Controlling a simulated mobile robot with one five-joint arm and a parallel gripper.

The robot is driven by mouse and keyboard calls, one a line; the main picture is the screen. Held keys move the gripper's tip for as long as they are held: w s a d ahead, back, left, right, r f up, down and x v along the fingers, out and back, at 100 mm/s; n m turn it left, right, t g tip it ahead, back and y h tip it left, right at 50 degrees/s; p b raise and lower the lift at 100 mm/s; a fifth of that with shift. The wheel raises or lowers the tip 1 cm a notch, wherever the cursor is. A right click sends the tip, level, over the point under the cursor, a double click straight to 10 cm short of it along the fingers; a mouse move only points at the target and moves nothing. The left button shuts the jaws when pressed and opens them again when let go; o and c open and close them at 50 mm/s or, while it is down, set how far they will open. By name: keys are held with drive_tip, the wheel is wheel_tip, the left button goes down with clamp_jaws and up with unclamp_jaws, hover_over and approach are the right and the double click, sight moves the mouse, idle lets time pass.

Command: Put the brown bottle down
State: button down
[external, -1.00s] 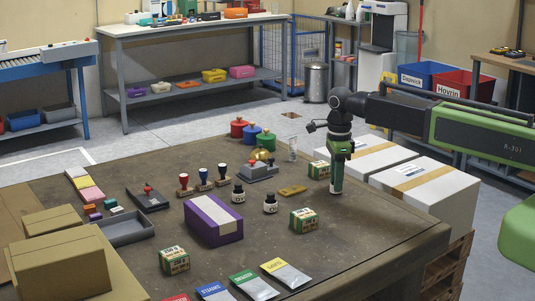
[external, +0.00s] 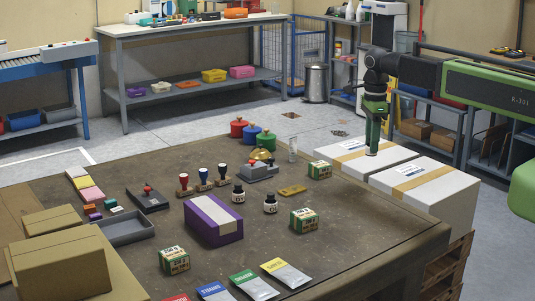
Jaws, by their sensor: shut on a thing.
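My gripper (external: 373,150) points straight down at the right, in front of the white boxes as seen here. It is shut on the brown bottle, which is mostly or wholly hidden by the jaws. I cannot make out its outline. The jaws' height above the boxes is hard to tell. Two small dark bottles with white labels, one to the left (external: 238,191) and one to the right (external: 270,204), stand upright on the brown table (external: 345,225), apart from my gripper.
Two taped white boxes, one farther (external: 350,166) and one nearer (external: 440,203), stand beside the table's right edge. Striped small boxes (external: 320,170) (external: 304,220), a purple box (external: 208,222) and several stampers (external: 203,177) stand on the table.

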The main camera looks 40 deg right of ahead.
drive_tip(key=shift+s+d+r, duration=0.1)
drive_tip(key=shift+d+r, duration=0.15)
drive_tip(key=shift+d, duration=0.1)
